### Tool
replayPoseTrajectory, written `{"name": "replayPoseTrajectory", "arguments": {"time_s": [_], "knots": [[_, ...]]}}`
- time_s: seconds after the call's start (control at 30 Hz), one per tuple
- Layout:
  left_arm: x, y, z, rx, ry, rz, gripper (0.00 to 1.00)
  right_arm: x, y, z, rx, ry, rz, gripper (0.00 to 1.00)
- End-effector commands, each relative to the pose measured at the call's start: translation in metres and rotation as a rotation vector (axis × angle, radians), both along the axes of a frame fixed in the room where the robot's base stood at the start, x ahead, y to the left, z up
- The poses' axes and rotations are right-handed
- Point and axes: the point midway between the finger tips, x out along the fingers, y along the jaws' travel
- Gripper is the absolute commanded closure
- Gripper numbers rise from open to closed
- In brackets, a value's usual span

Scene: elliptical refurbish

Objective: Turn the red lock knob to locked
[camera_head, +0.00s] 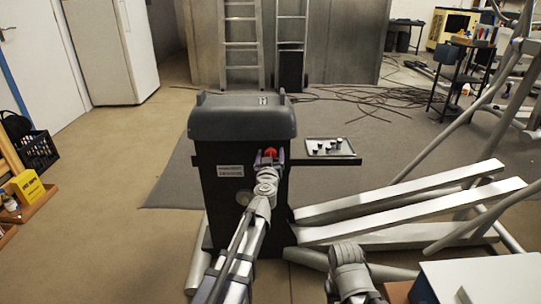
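The red lock knob (270,152) sits on the upper right of the dark front panel of the elliptical's housing (222,205). My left gripper (269,156) is at the knob, with one finger on each side of it. The fingers look apart, wider than the knob, so I take it as open around the knob; contact is too small to make out. The gripper and wrist hide the knob's lower part, and its turn angle cannot be read. Part of my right arm shows at the bottom centre, but its gripper does not show.
A small tray (345,147) with several small parts sits on a dark shelf right of the housing. Pale elliptical rails (410,190) extend to the right. A white table (490,278) is at the bottom right. Floor at the left is clear beside a yellow box (27,187).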

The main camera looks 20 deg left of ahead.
Motion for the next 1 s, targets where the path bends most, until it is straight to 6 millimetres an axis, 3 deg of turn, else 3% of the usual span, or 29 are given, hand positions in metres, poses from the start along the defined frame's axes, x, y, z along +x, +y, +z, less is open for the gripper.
{"name": "replayPoseTrajectory", "arguments": {"time_s": [0.07,0.7,1.0], "knots": [[-0.0002,0.0,0.0,0.0,0.0,0.0,0.29,0.0,0.0,0.0,0.0,0.0,0.0,0.5],[-0.0001,-0.0007,0.0,0.0,0.0,-0.001,1.0,0.0,0.0,0.0,0.0,0.0,0.0,0.5],[-0.0001,-0.0009,-0.0004,-0.037,-0.01,-0.003,1.0,-0.0001,0.0,-0.001,0.0,0.0,0.0,0.5]]}}
